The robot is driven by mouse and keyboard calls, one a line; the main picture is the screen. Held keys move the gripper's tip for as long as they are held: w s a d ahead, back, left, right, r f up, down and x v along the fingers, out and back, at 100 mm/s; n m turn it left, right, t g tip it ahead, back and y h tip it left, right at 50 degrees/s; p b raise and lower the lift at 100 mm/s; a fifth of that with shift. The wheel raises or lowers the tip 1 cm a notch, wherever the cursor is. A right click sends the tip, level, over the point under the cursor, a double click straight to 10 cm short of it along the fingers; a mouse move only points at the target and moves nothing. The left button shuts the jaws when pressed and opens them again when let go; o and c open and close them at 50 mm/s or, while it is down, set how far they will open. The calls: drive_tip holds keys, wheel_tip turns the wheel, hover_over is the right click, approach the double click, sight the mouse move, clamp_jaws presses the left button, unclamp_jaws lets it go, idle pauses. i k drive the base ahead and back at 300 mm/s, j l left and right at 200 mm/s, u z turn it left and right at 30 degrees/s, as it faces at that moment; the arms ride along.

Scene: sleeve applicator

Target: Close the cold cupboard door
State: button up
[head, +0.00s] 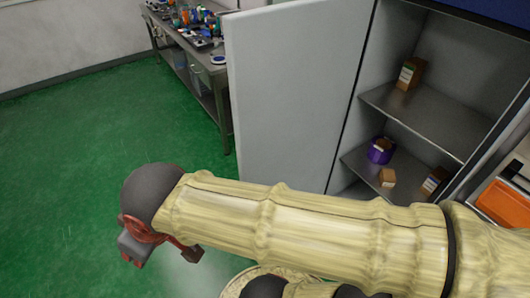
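The cold cupboard (430,119) stands at the right in the head view, with shelves inside showing. Its grey-white door (292,95) is swung open to the left of the opening. My arm reaches across the lower part of the view to the left, in front of the door's lower part. My gripper (163,256) is at the lower left, beyond the door's free edge, and appears apart from the door.
A small box (410,74) is on the upper shelf. A purple round item (381,150) and small boxes (387,178) are lower down. A metal bench (205,72) with many items stands behind the door. The green floor (70,180) at the left is clear.

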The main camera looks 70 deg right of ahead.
sight(293, 67)
drive_tip(key=i+z, duration=0.4)
drive_tip(key=i+j+z, duration=0.2)
drive_tip(key=z, duration=0.2)
drive_tip(key=i+z, duration=0.1)
drive_tip(key=z, duration=0.35)
drive_tip(key=i+j+z, duration=0.1)
drive_tip(key=z, duration=0.35)
drive_tip(key=i+j+z, duration=0.1)
drive_tip(key=z, duration=0.35)
drive_tip(key=i+j+z, duration=0.1)
drive_tip(key=z, duration=0.3)
drive_tip(key=j+z, duration=0.25)
drive_tip(key=z, duration=0.2)
drive_tip(key=i+j+z, duration=0.1)
drive_tip(key=j+z, duration=0.15)
drive_tip(key=z, duration=0.15)
drive_tip(key=i+j+z, duration=0.1)
drive_tip(key=j+z, duration=0.2)
drive_tip(key=z, duration=0.15)
drive_tip(key=j+z, duration=0.4)
drive_tip(key=k+j+z, duration=0.4)
drive_tip(key=j+z, duration=0.2)
drive_tip(key=j, duration=0.1)
